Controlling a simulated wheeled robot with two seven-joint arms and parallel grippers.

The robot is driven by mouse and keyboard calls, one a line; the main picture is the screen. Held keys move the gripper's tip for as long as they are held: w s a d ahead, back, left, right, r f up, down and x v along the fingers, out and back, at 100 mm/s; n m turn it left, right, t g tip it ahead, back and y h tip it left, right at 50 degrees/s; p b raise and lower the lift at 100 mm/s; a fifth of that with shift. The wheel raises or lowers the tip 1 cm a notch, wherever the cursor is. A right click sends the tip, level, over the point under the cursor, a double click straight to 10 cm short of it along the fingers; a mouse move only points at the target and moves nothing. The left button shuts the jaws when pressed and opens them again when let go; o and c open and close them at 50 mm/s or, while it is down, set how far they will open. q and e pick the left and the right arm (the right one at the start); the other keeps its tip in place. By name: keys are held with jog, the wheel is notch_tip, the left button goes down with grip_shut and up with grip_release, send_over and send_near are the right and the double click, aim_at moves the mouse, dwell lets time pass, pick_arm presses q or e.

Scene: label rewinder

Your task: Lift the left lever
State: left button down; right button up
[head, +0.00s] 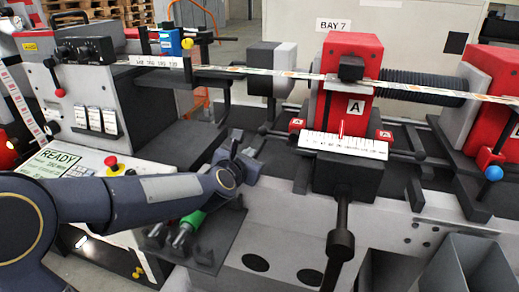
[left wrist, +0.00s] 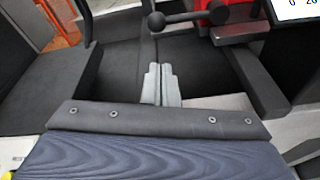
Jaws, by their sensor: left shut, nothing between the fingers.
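A black lever with a ball end (head: 263,130) juts out on the left side of the red unit marked A (head: 345,85). A similar ball-ended lever (head: 420,155) is on its right side. In the left wrist view a black ball knob (left wrist: 156,22) on a rod stands just beyond my fingertips, apart from them. My left gripper (head: 237,142) reaches in from the left, in front of and left of the left lever. In the left wrist view its grey fingers (left wrist: 160,72) are together, with nothing between them. My right gripper is not in view.
A white ruler plate (head: 343,146) sits before the red unit, above a thick black ball-ended handle (head: 341,243). A dark tray (head: 215,245) with a green-handled tool (head: 190,222) lies below my arm. A printed web (head: 260,71) crosses overhead.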

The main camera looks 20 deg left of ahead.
aim_at(278, 134)
pick_arm(q)
jog(key=shift+w+f+n+y, duration=0.1)
jog(key=shift+w+n+y, duration=0.3)
jog(key=shift+n, duration=0.4)
jog(key=p+x, duration=0.1)
jog(key=x, duration=0.9)
jog(key=shift+w, duration=0.1)
jog(key=shift+r, duration=0.2)
jog(key=shift+r+m+p, duration=0.25)
jog(key=shift+m+p, duration=0.05)
jog(key=shift+p, duration=0.05)
